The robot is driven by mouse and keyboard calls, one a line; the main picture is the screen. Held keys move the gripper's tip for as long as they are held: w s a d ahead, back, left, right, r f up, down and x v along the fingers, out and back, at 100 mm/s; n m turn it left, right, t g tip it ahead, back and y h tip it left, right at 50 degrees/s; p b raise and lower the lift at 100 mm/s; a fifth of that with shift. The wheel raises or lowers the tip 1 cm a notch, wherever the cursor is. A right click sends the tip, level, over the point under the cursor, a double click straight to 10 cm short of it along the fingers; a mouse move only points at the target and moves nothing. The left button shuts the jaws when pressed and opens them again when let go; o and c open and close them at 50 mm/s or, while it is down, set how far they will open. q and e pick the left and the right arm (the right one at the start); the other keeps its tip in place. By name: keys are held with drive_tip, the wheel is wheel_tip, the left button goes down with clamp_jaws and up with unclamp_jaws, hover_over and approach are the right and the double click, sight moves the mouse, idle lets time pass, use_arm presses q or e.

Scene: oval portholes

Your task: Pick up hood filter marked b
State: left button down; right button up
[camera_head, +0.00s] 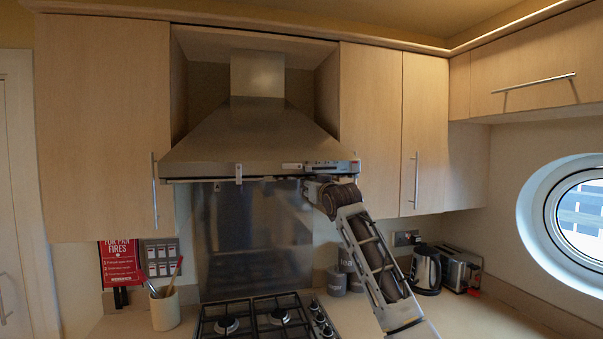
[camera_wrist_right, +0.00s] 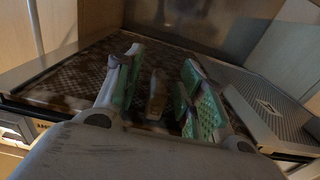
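The range hood (camera_head: 250,135) is above the hob in the head view. In the right wrist view, a brown, stained mesh filter panel (camera_wrist_right: 70,75) fills the left of its underside. In the head view the hood's front edge hides the right fingertips. My left gripper is not in view.
The gas hob (camera_head: 265,317) is below the hood. A utensil pot (camera_head: 165,309) stands left of it. Canisters (camera_head: 336,281), a kettle (camera_head: 426,268) and a toaster (camera_head: 459,268) stand to the right. Cupboards flank the hood on both sides.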

drive_tip(key=shift+w+a, duration=0.2)
drive_tip(key=shift+w, duration=0.5)
clamp_jaws()
